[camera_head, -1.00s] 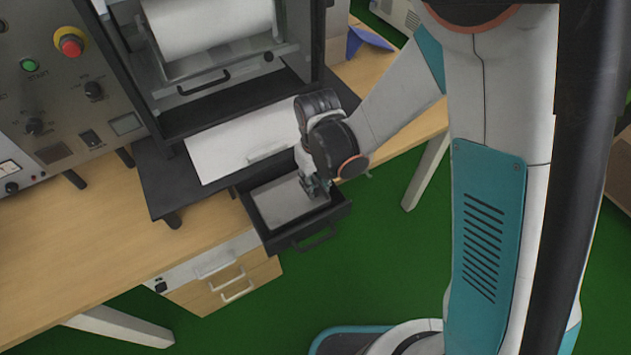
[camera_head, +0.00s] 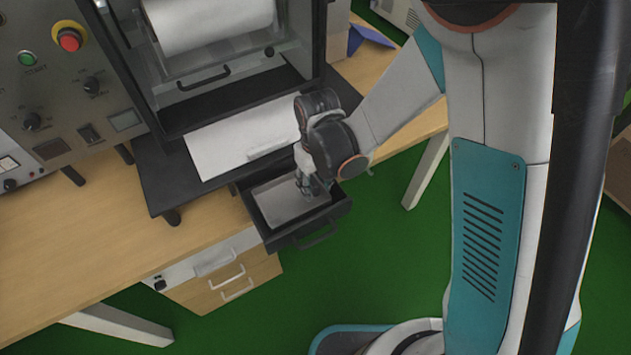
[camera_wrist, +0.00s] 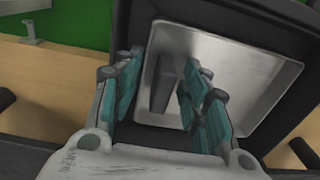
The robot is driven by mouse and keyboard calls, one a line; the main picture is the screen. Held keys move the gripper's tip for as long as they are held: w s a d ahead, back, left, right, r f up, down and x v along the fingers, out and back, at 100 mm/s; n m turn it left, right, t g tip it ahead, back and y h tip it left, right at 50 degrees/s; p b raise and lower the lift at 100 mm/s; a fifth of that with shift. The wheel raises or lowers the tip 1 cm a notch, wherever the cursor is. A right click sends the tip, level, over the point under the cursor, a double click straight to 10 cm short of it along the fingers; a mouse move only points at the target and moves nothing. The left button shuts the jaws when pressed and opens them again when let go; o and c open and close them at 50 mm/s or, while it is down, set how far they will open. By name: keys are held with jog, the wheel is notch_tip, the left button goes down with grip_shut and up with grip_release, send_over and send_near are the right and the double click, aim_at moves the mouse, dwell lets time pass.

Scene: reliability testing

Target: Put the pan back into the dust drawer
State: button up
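The shallow silver pan (camera_head: 279,206) lies inside the open black dust drawer (camera_head: 293,240), which is pulled out below the machine. In the wrist view the pan (camera_wrist: 245,78) shows its bright inside, with the drawer's dark rim (camera_wrist: 292,38) around it. A grey handle (camera_wrist: 163,82) stands in the pan. My gripper (camera_head: 314,188) is over the pan's right part. In the wrist view my gripper (camera_wrist: 160,88) is open, its teal-padded fingers on either side of the handle with gaps visible. My wrist hides part of the pan in the head view.
A control panel (camera_head: 75,95) stands at left on the wooden table (camera_head: 80,230). Wooden drawers (camera_head: 222,285) are below. Green floor (camera_head: 385,250) is clear in front.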

jog(key=shift+w+d+r, duration=0.1)
jog(key=shift+d, duration=0.05)
jog(key=shift+r, duration=0.2)
notch_tip(320, 180, up, 12)
jog(key=shift+f, duration=0.25)
dwell(0.5)
